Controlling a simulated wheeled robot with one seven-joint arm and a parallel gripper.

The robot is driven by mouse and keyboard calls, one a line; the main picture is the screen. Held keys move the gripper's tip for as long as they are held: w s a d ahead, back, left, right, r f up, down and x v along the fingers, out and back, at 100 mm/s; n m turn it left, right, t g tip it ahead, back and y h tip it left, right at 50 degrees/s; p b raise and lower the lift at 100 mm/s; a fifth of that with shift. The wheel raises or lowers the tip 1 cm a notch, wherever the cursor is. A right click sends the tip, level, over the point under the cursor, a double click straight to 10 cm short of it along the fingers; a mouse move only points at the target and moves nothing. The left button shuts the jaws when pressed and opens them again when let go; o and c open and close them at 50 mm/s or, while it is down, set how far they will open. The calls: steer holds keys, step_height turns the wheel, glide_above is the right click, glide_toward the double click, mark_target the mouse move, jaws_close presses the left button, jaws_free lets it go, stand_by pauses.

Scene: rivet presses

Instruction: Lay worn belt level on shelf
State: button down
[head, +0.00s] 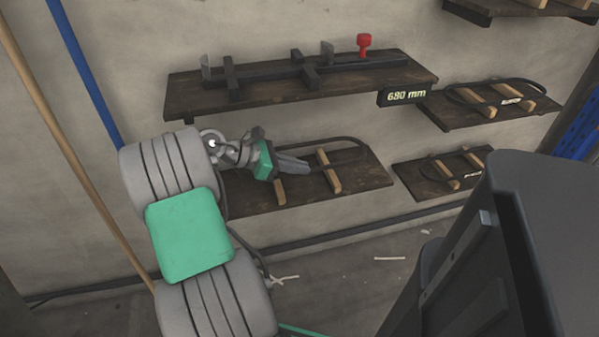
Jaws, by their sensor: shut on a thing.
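The worn belt (347,138), a thin black loop, shows at the lower middle shelf. Its rounded right end is at the shelf's right part; its left part is hidden behind my gripper and arm. The shelf (367,180) is dark wood with two light wooden strips (329,170) across it. My gripper (307,166) reaches in from the left, over the shelf between the strips, with its fingers shut on the belt. The belt looks roughly level with the strip tops; I cannot tell whether it touches both strips.
Above is a longer shelf (190,104) with a black measuring fixture, a red knob (364,42) and a "680 mm" display (404,96). Two shelves at right hold other belts (537,84) on wooden strips. A blue post (87,70) and a brown pole (60,120) stand at left.

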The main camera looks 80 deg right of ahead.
mark_target(280, 174)
steer(key=shift+f+b, duration=1.45)
steer(key=shift+b, duration=0.65)
steer(key=shift+p, duration=0.7)
steer(key=shift+f, duration=0.55)
steer(key=c, duration=1.5)
jaws_free()
steer(key=p+v, duration=0.5)
steer(key=v, duration=0.2)
steer(key=shift+r, duration=0.3)
steer(key=shift+w+a, duration=0.25)
steer(key=shift+w, duration=0.05)
steer(key=shift+f, duration=0.15)
